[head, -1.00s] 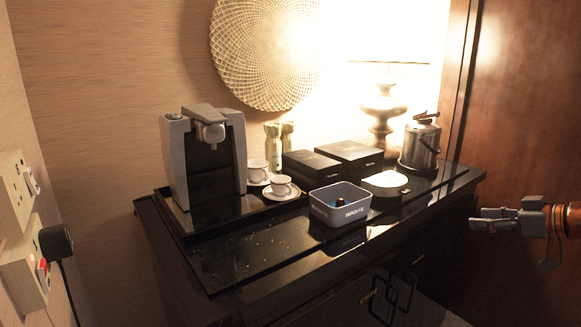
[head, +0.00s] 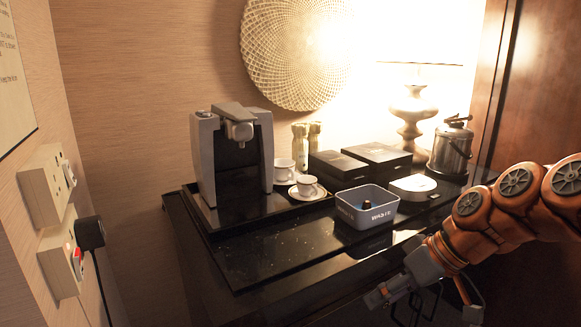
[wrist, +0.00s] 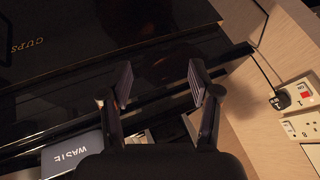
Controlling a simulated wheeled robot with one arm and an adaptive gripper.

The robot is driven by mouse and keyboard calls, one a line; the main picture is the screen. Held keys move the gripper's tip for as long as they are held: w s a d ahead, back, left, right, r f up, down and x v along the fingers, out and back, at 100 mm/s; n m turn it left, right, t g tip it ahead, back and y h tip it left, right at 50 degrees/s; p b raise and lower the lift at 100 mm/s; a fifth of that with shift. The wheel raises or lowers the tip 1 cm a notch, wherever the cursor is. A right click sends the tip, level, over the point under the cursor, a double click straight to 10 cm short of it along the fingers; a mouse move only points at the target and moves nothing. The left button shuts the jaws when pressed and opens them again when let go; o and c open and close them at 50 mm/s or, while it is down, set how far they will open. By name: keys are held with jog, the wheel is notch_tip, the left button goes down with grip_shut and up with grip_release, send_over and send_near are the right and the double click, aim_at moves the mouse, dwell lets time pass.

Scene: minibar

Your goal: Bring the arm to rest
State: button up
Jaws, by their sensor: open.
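My arm reaches in from the right of the head view. My gripper (head: 376,298) points left and down, in front of the black counter's front edge, clear of the things on top. The wrist view shows my gripper (wrist: 160,85) with its two fingers spread wide and nothing between them. In the wrist view, dark surfaces and a counter edge lie beyond the fingers.
A grey waste bin (head: 367,213) with small items inside stands on the black counter (head: 265,264). A coffee machine (head: 232,155), cups (head: 307,184), black boxes (head: 376,153), a metal ice bucket (head: 451,150) and a lamp (head: 412,110) stand behind. Wall sockets (head: 62,262) are at left.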

jog(key=s+f+m+g+h, duration=0.2)
jog(key=s+f, duration=0.2)
jog(key=s, duration=0.4)
jog(key=s+d+f+m+g+h, duration=0.1)
jog(key=s+f+m+h, duration=0.1)
jog(key=s+f, duration=0.45)
jog(key=s+f+m+g+h, duration=0.2)
jog(key=s+f+h, duration=0.1)
jog(key=s, duration=0.7)
notch_tip(320, 180, up, 18)
jog(key=w+t+p, duration=0.1)
jog(key=p, duration=1.5)
jog(key=shift+w+f, duration=0.15)
jog(key=shift+w, duration=0.2)
jog(key=shift+o, duration=0.4)
jog(key=shift+r, duration=0.25)
jog(key=shift+w+f, duration=0.1)
